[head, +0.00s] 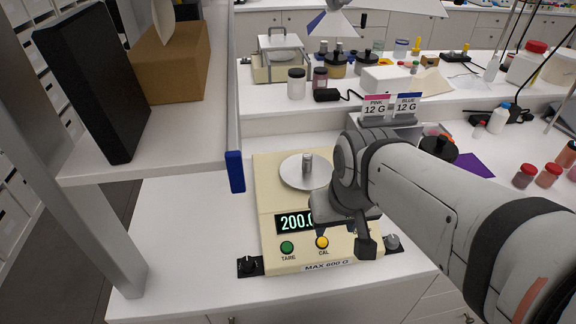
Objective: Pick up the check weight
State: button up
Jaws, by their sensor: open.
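The check weight (307,161), a small grey metal cylinder, stands upright on the round metal pan (293,176) of the cream balance (265,213). The balance display (294,222) shows "200.", with its right part hidden behind my gripper. My gripper (343,228) is open and empty, in front of the balance's right half and lower in the picture than the weight. It is apart from the weight. My wrist covers the right edge of the pan, and one finger shows clearly over the front panel.
A shelf with a blue-ended edge (235,172) holds a black box (92,80) and a tissue box (171,62) at left. Pink and blue "12 G" cards (391,105) stand behind my arm. Red-capped jars (547,175) are at right. The counter left of the balance is clear.

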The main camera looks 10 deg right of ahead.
aim_at(307, 157)
jog(key=u, duration=0.1)
jog(key=k, duration=0.5)
jog(key=z, duration=1.75)
jog(key=k, duration=0.85)
jog(key=u, duration=1.15)
jog(key=i, duration=1)
jog(key=u, duration=0.1)
